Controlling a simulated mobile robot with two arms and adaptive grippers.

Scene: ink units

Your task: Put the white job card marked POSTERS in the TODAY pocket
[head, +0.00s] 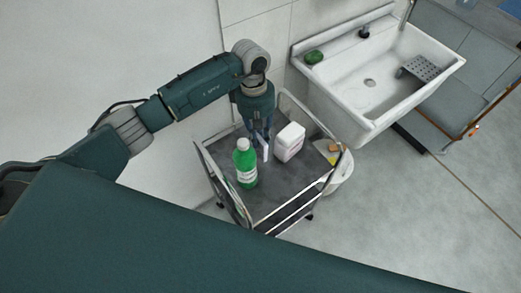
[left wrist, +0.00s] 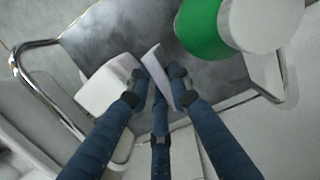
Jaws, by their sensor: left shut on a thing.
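My left gripper (head: 260,138) reaches down over a grey trolley and is shut on a thin white card (head: 265,151). In the left wrist view the card (left wrist: 157,66) stands edge-up between the fingertips of my left gripper (left wrist: 157,80). Any marking on the card is too small or turned away to read. The TODAY pocket is not in these views. My right gripper does not show.
The trolley (head: 272,200) has raised metal rails. A green bottle (head: 244,168) stands left of the gripper and a white container (head: 289,141) close on its right. A white bucket (head: 340,177) hangs or stands at the trolley's right end. A sink (head: 350,105) is behind right.

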